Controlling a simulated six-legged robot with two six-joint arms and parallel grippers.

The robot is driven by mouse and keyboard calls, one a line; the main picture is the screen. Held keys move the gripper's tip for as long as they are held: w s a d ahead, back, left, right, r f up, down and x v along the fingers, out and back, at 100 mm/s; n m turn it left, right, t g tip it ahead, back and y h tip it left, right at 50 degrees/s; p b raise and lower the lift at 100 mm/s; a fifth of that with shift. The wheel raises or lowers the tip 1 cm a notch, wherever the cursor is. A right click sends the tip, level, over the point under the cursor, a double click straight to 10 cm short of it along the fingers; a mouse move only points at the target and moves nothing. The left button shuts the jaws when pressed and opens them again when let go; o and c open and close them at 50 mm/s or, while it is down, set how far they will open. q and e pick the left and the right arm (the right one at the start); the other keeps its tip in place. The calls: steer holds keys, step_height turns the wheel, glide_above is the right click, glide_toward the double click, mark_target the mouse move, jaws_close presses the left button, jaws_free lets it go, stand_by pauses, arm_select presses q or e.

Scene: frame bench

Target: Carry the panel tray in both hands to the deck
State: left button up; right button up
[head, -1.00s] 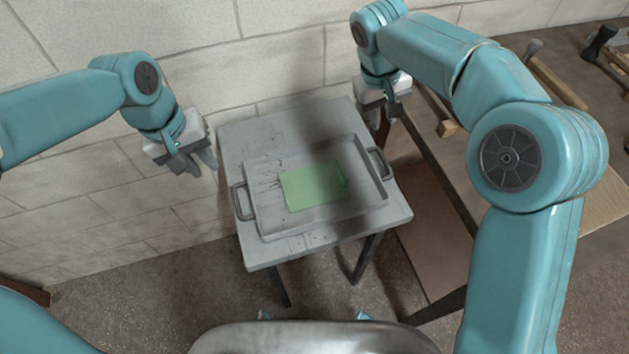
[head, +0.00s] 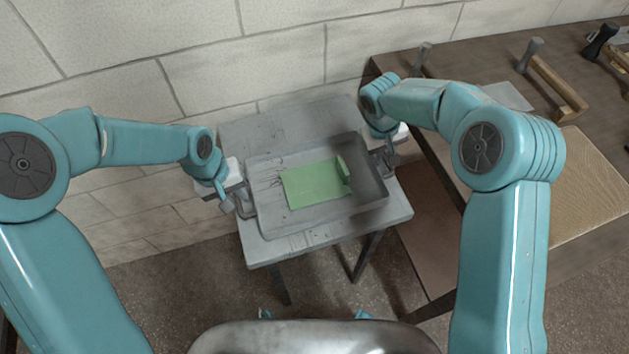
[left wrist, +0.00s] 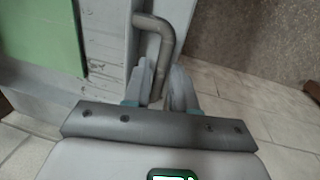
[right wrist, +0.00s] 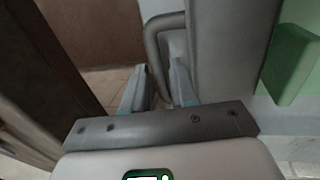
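The grey panel tray (head: 277,226) rests on a small grey table, with a green panel (head: 312,187) lying in it. The panel has an upright green piece near its right end. My left gripper (head: 237,203) is at the tray's left handle; in the left wrist view the bent handle bar (left wrist: 172,38) runs down between its fingers (left wrist: 162,85). My right gripper (head: 385,160) is at the right handle; in the right wrist view that handle (right wrist: 152,42) also runs between the fingers (right wrist: 160,85). Both grippers look open around the bars; contact is hard to see.
The small table (head: 260,130) stands against a block wall (head: 290,60). A brown workbench (head: 440,70) with wooden-handled tools (head: 556,86) and a wooden board (head: 590,190) is close on the right. Bare floor (head: 190,300) lies in front.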

arm_select(q)
steer(key=shift+s+f, duration=0.1)
steer(key=shift+s, duration=0.05)
arm_select(e)
steer(key=shift+s+d, duration=0.1)
steer(key=shift+f, duration=0.1)
arm_select(q)
jaws_close()
arm_select(e)
steer(key=c, duration=0.5)
stand_by(0.9)
